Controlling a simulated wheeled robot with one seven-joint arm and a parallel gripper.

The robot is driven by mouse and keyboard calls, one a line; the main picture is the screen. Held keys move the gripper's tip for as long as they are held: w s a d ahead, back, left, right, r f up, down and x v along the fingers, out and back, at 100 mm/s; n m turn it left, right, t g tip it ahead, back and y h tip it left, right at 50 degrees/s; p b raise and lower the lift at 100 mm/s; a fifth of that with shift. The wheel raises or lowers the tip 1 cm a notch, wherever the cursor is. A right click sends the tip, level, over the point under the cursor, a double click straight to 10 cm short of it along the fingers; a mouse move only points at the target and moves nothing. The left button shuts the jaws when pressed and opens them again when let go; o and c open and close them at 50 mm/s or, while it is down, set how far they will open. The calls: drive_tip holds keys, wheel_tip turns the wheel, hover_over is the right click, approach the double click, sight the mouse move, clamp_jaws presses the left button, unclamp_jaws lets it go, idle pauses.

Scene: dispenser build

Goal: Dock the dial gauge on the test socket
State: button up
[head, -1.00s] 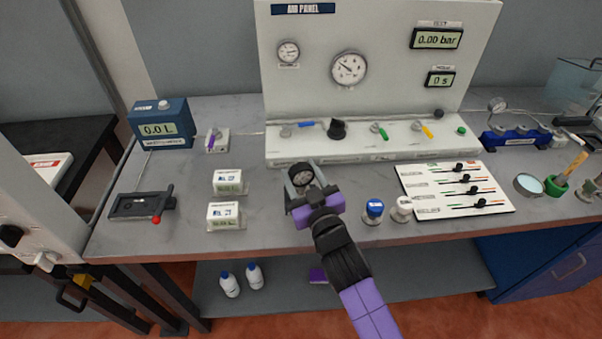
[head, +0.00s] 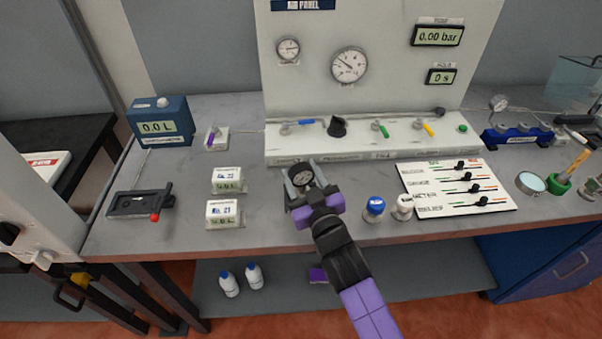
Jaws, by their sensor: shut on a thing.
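My gripper (head: 300,182) is over the middle of the bench, in front of the air panel. It is shut on a small round dial gauge (head: 301,175) with a dark face, which shows between the fingers. The gauge's lower part is hidden by the gripper, so I cannot tell its exact height above the bench. The test socket is not clearly identifiable; the white ledge (head: 275,157) of the air panel (head: 390,25) carries several fittings and coloured valve levers behind the gripper.
A blue-capped jar (head: 374,208) and a white-capped jar (head: 403,207) stand right of my gripper, beside a slider board (head: 456,187). Two white label boxes stand left, one of them (head: 223,213) nearer the front. A blue manifold (head: 517,137) with a gauge is at right.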

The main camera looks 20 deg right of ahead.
drive_tip(key=shift+f+b, duration=0.3)
drive_tip(key=shift+f, duration=0.05)
drive_tip(key=o, duration=1.3)
drive_tip(key=shift+s+a, duration=0.15)
drive_tip(key=shift+s, duration=2.35)
drive_tip(key=shift+s+a, duration=0.1)
drive_tip(key=shift+s, duration=2.9)
drive_tip(key=s+m+g+y, duration=0.1)
drive_tip(key=s+g, duration=0.2)
drive_tip(key=s, duration=2.9)
drive_tip(key=shift+s+d+r, duration=0.25)
drive_tip(key=shift+s+r, duration=0.1)
drive_tip(key=shift+r, duration=0.1)
